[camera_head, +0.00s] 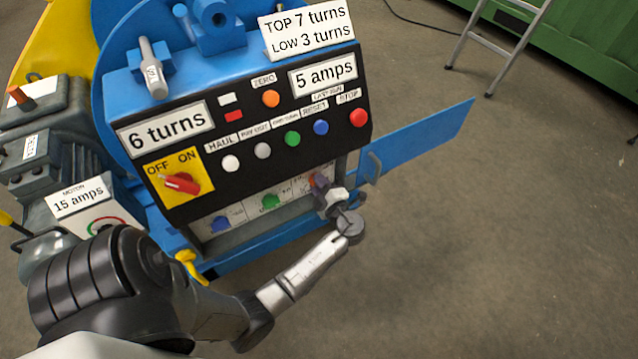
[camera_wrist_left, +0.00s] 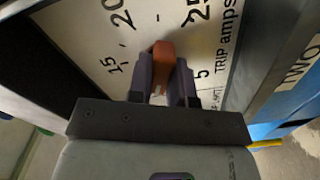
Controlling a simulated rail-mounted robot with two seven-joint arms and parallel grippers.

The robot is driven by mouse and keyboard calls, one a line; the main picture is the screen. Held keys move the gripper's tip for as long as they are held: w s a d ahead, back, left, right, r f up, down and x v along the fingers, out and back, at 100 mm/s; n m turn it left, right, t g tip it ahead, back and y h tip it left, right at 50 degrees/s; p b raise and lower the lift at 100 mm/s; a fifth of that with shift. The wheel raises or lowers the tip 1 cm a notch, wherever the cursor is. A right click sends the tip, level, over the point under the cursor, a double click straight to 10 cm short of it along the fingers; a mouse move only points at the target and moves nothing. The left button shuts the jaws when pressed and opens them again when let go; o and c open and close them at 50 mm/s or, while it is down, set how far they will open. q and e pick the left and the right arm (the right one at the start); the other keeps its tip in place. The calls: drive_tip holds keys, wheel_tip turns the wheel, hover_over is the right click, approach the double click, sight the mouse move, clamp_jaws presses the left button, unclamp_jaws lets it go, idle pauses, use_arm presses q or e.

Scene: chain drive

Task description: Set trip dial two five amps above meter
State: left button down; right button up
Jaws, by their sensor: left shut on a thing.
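The trip dial is an orange-brown knob (camera_wrist_left: 163,55) on a white plate (camera_wrist_left: 90,35) marked "TRIP amps", with 5, 15, 20 and 25 readable. The knob's visible end points up toward the gap between 20 and 25; its lower part is hidden. My left gripper (camera_wrist_left: 163,82) is shut on this knob, one dark finger on each side. In the head view my left gripper (camera_head: 322,188) is at the right end of the low panel and mostly covers the dial. My right gripper is not in view.
A blue door (camera_head: 425,140) stands open just right of the gripper. Green (camera_head: 270,202) and blue (camera_head: 218,222) knobs sit left of the dial. Above are push buttons and a red switch (camera_head: 181,183). A motor sign (camera_head: 80,197) reads "15 amps".

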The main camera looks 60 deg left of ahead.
use_arm(q)
drive_tip(key=shift+n, duration=0.3)
drive_tip(key=c, duration=1)
unclamp_jaws()
drive_tip(key=shift+c, duration=0.2)
drive_tip(key=d+p, duration=0.3)
drive_tip(key=d, duration=1.1)
drive_tip(key=shift+p, duration=0.3)
drive_tip(key=shift+w, duration=0.15)
